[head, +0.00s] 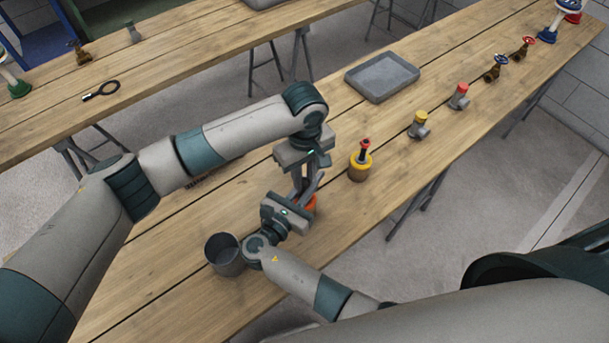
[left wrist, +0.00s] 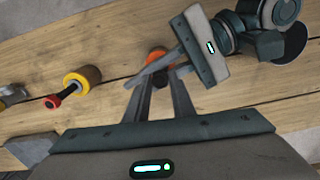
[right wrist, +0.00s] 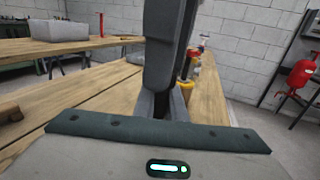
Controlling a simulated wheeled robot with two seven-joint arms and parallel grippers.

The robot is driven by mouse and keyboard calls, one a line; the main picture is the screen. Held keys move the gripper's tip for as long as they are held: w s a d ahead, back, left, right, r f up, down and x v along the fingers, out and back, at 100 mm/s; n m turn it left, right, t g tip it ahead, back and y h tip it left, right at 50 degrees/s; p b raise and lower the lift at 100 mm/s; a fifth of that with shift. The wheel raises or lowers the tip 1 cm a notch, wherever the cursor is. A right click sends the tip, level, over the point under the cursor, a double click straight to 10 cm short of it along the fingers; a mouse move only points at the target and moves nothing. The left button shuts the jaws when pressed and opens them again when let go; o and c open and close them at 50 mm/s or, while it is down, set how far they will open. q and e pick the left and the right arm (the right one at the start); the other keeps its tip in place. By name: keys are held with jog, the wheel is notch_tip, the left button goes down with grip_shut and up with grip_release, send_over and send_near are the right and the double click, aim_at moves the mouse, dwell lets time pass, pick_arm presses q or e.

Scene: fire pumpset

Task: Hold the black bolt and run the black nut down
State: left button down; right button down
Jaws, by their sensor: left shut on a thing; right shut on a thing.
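My left gripper (head: 299,186) points down from above, and my right gripper (head: 314,186) comes in from the side below it. Their fingers cross and look shut at the same spot; in the left wrist view the left fingers (left wrist: 160,92) meet the right fingers (left wrist: 154,72). From their placement the left one is on the black nut and the right one on the black bolt, but the fingers hide both, so I cannot see how far along the bolt the nut sits. An orange round piece (head: 310,204) shows just behind and below the fingers.
A yellow round holder (head: 360,170) with a black stem and red top stands to the right. A grey cup (head: 224,256) is close beside my right wrist. A grey tray (head: 382,77) and several valves and fittings are farther along the bench (head: 165,245).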

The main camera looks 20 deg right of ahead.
pick_arm(q)
jog(key=m, duration=0.8)
jog(key=shift+m, duration=0.3)
jog(key=m, duration=0.7)
jog(key=shift+m, duration=0.3)
jog(key=m, duration=0.4)
jog(key=shift+m, duration=0.3)
jog(key=m, duration=1)
jog(key=c, duration=1.5)
grip_release()
